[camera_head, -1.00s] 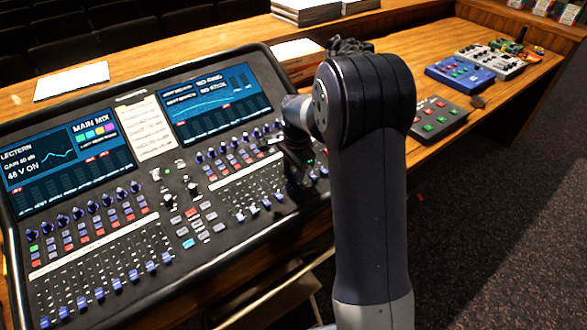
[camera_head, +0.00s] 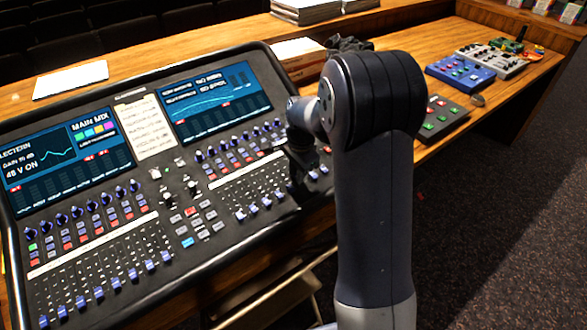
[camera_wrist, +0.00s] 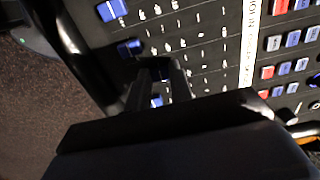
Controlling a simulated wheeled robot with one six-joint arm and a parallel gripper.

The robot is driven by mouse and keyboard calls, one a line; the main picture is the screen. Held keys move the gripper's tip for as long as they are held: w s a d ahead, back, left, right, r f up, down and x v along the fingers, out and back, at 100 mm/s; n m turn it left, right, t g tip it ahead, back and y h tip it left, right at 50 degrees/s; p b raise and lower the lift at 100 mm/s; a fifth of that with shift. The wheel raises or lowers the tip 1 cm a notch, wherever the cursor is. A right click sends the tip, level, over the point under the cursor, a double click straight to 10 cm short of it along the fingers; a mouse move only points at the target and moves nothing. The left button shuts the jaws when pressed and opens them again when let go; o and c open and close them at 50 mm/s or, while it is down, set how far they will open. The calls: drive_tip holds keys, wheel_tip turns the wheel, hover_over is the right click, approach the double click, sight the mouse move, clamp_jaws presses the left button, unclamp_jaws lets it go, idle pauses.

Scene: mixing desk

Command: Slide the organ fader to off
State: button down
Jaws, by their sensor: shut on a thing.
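The mixing desk (camera_head: 150,277) carries a right-hand row of faders with blue caps (camera_head: 253,208) near its front edge. My gripper (camera_head: 297,182) reaches down onto the right end of this row. In the wrist view my gripper (camera_wrist: 166,72) has its fingers close together over the fader slots, shut on a fader cap that the fingers mostly hide. Blue caps of neighbouring faders (camera_wrist: 130,48) show beside the fingers, close to the desk's front edge. The label strip (camera_wrist: 250,40) is too blurred to read, so I cannot confirm the organ name.
Rotary knobs (camera_head: 225,145) and two screens (camera_head: 212,102) lie behind the faders. A left fader bank (camera_head: 100,275) is clear of my arm. Pedal boxes, one blue (camera_head: 458,73), stand on the wooden counter at the right. Dark carpet lies in front of the desk.

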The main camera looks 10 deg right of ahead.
drive_tip(key=shift+s+d+f, duration=0.1)
drive_tip(key=shift+s+d, duration=0.15)
drive_tip(key=shift+s, duration=0.35)
drive_tip(key=shift+s+d+f, duration=0.1)
drive_tip(key=shift+s+d, duration=0.15)
drive_tip(key=shift+s, duration=0.35)
drive_tip(key=c, duration=1.2)
unclamp_jaws()
drive_tip(key=shift+c, duration=0.2)
wheel_tip(320, 180, up, 11)
drive_tip(key=s+b, duration=0.1)
drive_tip(key=shift+d, duration=0.25)
drive_tip(key=shift+f, duration=0.15)
